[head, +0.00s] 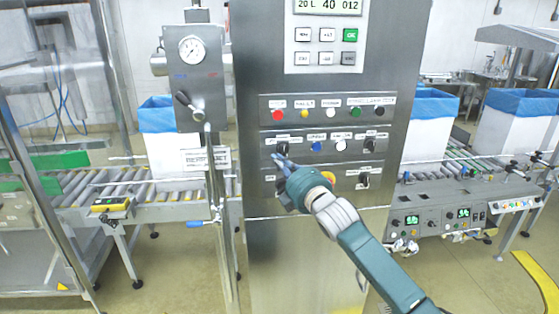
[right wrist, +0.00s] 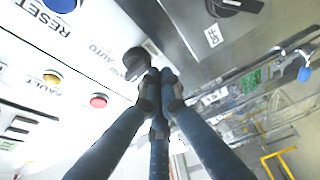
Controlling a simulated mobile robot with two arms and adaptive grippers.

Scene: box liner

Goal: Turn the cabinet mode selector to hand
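The steel cabinet (head: 312,228) stands in the middle of the head view. The black mode selector knob (head: 282,148) is at the left end of its second control row, just above my right gripper's tips. In the right wrist view the knob (right wrist: 137,62) is beside a label reading AUTO, on a pale panel. My right gripper (head: 279,158) is close in front of the panel. In the right wrist view its fingers (right wrist: 160,88) are drawn together, with their tips at the knob's near end. Whether they touch it is unclear. My left gripper is not in view.
Pushbuttons (head: 316,146) and another black selector (head: 370,144) share the row. A lower selector (head: 364,181) is at right. A gauge box (head: 193,75) with a black handle stands left of the cabinet. Conveyors with blue-lined boxes (head: 432,122) flank it.

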